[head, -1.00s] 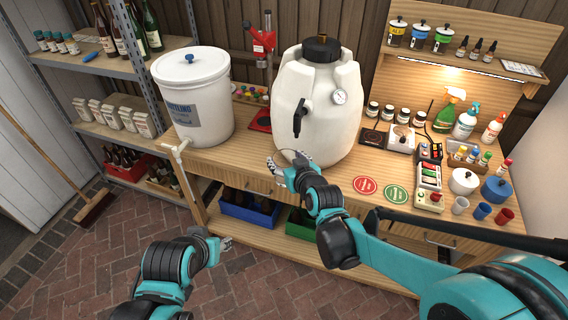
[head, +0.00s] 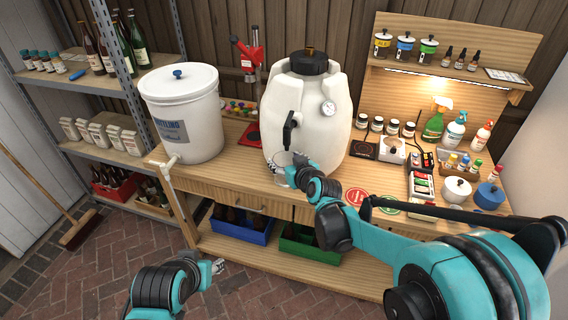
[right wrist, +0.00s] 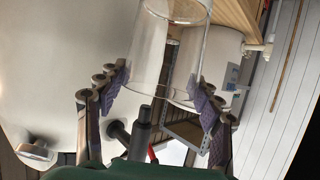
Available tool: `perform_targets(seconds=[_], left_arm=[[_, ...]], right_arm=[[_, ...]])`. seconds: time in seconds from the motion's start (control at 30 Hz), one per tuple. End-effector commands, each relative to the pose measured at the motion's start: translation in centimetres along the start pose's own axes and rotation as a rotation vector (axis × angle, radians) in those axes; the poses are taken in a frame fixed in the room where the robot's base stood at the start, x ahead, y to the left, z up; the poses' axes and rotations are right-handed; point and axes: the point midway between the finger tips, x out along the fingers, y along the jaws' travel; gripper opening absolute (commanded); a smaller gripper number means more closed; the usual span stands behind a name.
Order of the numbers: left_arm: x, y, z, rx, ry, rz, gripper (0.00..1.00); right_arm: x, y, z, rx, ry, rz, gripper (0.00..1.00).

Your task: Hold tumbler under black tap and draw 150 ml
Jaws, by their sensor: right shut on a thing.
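My right gripper (head: 282,170) is shut on a clear glass tumbler (right wrist: 165,50), which sits between its two padded fingers in the right wrist view. In the head view the tumbler is just below the black tap (head: 288,131) on the white fermenter (head: 310,112). The tap also shows in the right wrist view (right wrist: 141,130), close to the tumbler. No liquid can be made out in the glass. Whether the spout is exactly over the opening is hard to tell. My left gripper (head: 218,267) is low in front of the bench, away from everything; its fingers are too small to judge.
A white bucket (head: 183,105) stands left of the fermenter, with a red bench capper (head: 250,60) behind. Jars, a hotplate and bottles fill the bench's right side. Blue (head: 240,226) and green crates sit below.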

Motion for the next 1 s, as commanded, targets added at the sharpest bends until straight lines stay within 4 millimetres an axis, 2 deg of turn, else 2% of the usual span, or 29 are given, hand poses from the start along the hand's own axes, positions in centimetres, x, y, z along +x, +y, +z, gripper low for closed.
perform_targets(seconds=[0.2, 0.27, 0.37, 0.47, 0.57, 0.73, 1.0], left_arm=[[0.0, 0.0, 0.0, 0.0, 0.0, 0.0, 0.4], [0.0, 0.0, 0.0, 0.0, 0.0, 0.0, 0.27], [-0.2, 0.2, -0.8, -0.001, -0.003, 0.006, 0.0], [-0.9, 0.7, -3.0, -0.003, -0.012, 0.025, 0.0], [-1.9, 1.6, -6.8, -0.006, -0.028, 0.058, 0.0], [-3.6, 3.9, -15.1, -0.012, -0.066, 0.135, 0.0], [-4.6, 7.9, -27.1, -0.014, -0.121, 0.266, 0.0]], right_arm=[[0.0, 0.0, 0.0, 0.0, 0.0, 0.0, 0.08], [0.0, 0.0, 0.0, 0.0, 0.0, 0.0, 0.08], [0.0, 0.0, 0.0, 0.0, 0.0, 0.0, 0.08], [0.0, 0.0, 0.0, 0.0, 0.0, 0.0, 0.08], [0.0, 0.0, 0.0, 0.0, 0.0, 0.0, 0.08], [0.0, 0.0, 0.0, 0.0, 0.0, 0.0, 0.08], [0.0, 0.0, 0.0, 0.0, 0.0, 0.0, 0.08]])
